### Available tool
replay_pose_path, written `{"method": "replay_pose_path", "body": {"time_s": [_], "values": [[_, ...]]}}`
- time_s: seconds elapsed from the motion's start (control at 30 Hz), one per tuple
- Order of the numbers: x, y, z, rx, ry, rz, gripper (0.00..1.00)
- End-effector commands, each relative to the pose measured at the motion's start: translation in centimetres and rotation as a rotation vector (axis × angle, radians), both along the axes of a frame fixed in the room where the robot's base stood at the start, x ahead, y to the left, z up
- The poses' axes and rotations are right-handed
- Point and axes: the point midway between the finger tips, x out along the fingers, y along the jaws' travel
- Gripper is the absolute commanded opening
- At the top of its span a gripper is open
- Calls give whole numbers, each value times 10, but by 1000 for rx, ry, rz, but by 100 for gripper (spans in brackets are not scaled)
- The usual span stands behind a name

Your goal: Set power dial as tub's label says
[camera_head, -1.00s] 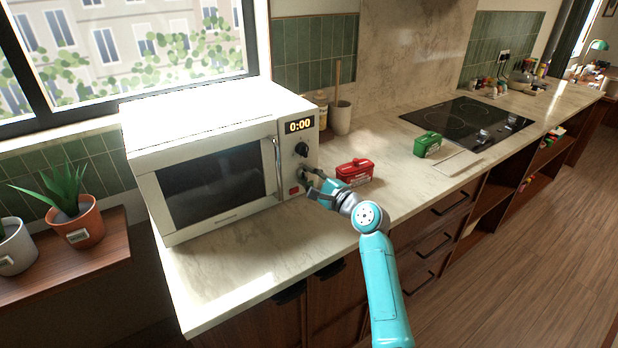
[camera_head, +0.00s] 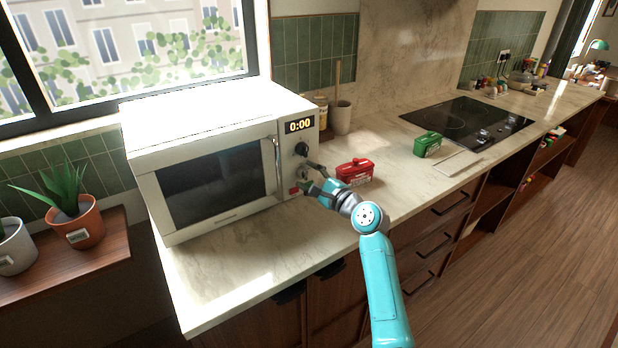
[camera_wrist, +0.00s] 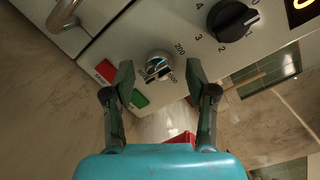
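The white microwave (camera_head: 215,165) stands on the counter. Its lower silver dial, the power dial (camera_wrist: 157,66), has "200" and "500" printed beside it in the wrist view; another mark is hard to read. I cannot tell exactly where its pointer stands. My gripper (camera_wrist: 160,72) is open, with one finger on each side of this dial in the picture and not closed on it. In the head view my gripper (camera_head: 308,180) is at the control panel. A red tub (camera_head: 355,172) and a green tub (camera_head: 427,145) stand on the counter; their labels are too small to read.
The upper black dial (camera_wrist: 233,19) has numbers around it. A red button (camera_wrist: 106,70) and a green button (camera_wrist: 139,100) lie near the power dial. The display (camera_head: 299,125) reads 0:00. The door handle (camera_head: 278,168) is left of the panel. The front counter is clear.

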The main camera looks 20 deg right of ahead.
Motion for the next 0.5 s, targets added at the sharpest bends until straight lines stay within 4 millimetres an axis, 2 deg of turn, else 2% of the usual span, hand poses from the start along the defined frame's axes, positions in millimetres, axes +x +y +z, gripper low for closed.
{"method": "replay_pose_path", "body": {"time_s": [0.27, 0.5], "values": [[-5, -3, -1, -1, 1, 0, 56], [-40, -19, -2, 0, 1, -2, 56]]}}
